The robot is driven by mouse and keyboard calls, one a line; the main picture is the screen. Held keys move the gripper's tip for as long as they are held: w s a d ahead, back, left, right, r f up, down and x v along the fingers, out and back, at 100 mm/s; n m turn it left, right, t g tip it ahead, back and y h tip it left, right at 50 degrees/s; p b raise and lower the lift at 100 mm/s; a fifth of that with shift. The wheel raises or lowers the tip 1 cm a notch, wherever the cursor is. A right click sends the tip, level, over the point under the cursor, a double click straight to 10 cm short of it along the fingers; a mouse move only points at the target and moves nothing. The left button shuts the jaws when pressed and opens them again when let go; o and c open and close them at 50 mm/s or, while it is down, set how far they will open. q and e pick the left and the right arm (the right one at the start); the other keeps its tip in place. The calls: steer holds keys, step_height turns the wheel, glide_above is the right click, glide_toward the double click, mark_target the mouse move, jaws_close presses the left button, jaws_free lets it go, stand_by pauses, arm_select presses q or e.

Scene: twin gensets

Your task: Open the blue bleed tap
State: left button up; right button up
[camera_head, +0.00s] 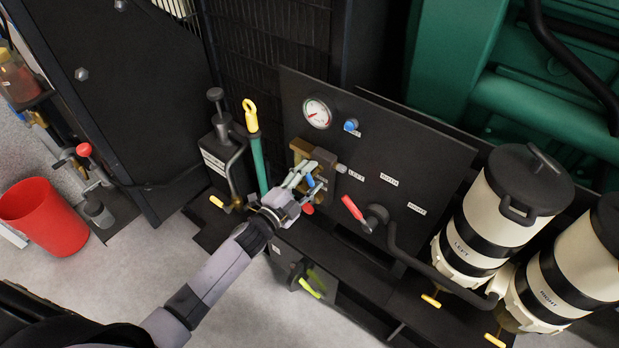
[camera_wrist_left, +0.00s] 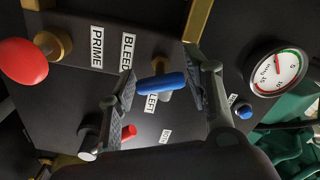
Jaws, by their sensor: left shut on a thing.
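The blue bleed tap (camera_wrist_left: 162,82) is a small blue lever in the left wrist view, lying across the space between my left gripper's fingers beside the BLEED label (camera_wrist_left: 127,50). In the head view the blue tap (camera_head: 310,181) shows at the fingertips, in front of the brass block (camera_head: 300,150) on the black panel (camera_head: 400,150). My left gripper (camera_head: 303,180) is shut on the tap's lever. Its fingers hide part of the tap and its mount in the head view. My right gripper is not in view.
A gauge (camera_head: 318,112) and a blue knob (camera_head: 351,125) sit above the tap. A red lever (camera_head: 352,208) is to the right, and a green-handled rod (camera_head: 257,150) to the left. White canisters (camera_head: 500,215) stand at right, a red bucket (camera_head: 45,215) at left.

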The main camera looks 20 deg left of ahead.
arm_select(q)
steer(key=o, duration=1.2)
steer(key=shift+s+a+f, duration=0.1)
steer(key=shift+s+a, duration=0.05)
steer(key=shift+s, duration=0.15)
steer(key=v, duration=1.1)
steer(key=shift+s, duration=0.2)
